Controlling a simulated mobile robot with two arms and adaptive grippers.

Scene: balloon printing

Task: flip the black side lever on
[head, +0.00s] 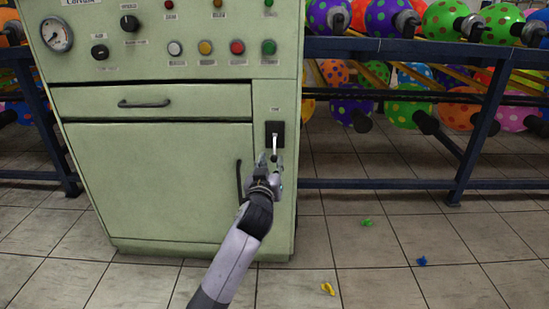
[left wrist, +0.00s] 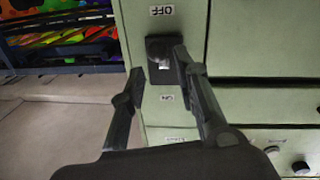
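The side lever is a black switch block (head: 275,129) with a pale handle (head: 275,145) pointing down, on the right side of the green machine's front. In the left wrist view the black block (left wrist: 160,49) lies between and just beyond my fingertips, with labels that look like OFF and ON on either side of it. My left gripper (head: 269,159) is just below the handle in the head view, with its fingers apart. Its open fingers (left wrist: 157,73) show empty in the left wrist view. I cannot tell if a finger touches the handle. My right gripper is not in view.
The green machine (head: 160,180) has a drawer handle (head: 145,104), a door handle (head: 239,182) close to my arm, and buttons and a gauge above. Blue racks (head: 420,184) with dotted balloons stand behind. Small coloured pieces lie on the tiled floor at right.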

